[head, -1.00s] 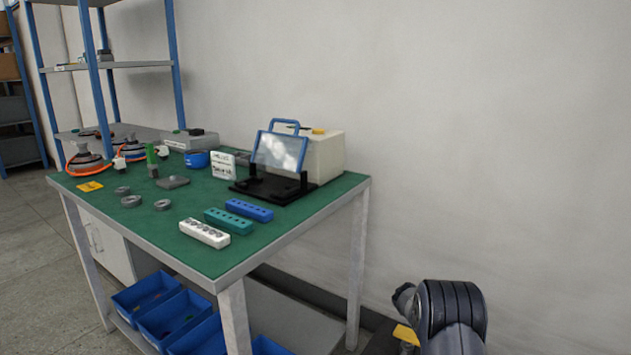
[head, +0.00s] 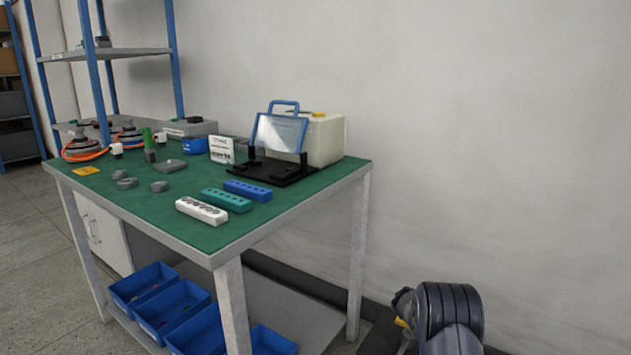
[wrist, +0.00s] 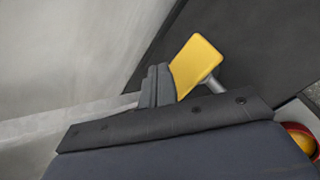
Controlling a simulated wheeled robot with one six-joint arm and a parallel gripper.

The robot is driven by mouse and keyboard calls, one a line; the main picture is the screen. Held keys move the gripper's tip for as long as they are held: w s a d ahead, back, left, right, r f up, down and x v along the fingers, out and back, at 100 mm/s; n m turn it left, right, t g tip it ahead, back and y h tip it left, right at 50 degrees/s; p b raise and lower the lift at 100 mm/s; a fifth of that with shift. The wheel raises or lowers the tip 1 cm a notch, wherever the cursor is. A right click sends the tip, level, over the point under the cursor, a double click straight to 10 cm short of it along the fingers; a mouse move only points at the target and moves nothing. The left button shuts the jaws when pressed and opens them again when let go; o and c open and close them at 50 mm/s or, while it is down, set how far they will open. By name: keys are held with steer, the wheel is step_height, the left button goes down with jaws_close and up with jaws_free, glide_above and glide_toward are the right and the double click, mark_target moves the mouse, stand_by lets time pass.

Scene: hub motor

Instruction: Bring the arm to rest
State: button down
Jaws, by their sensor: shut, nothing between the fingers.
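My gripper (wrist: 159,72) shows in the wrist view as two dark fingers side by side, shut with nothing between them. Behind them is a yellow plate (wrist: 196,65) on a short grey post; I cannot tell whether they touch. In the head view my arm (head: 448,310) is folded low at the bottom right, right of the workbench (head: 232,244) and apart from it. The gripper itself is hidden or out of frame there.
The green-topped bench holds a black fixture with a blue-framed clear shield (head: 279,134), white (head: 201,211), teal (head: 226,200) and blue (head: 248,190) blocks, and grey rings (head: 159,186). Blue bins (head: 172,308) stand underneath. A bare wall (head: 480,130) rises behind my arm.

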steer(key=shift+r+p, duration=0.75)
steer(key=shift+p, duration=0.1)
steer(key=shift+r+p, duration=0.85)
steer(key=shift+r, duration=0.1)
step_height(320, 180, down, 3)
steer(key=b, duration=0.3)
steer(key=shift+f+b, duration=0.15)
steer(key=shift+b, duration=0.75)
steer(key=shift+f+b, duration=0.1)
steer(key=shift+b, duration=0.3)
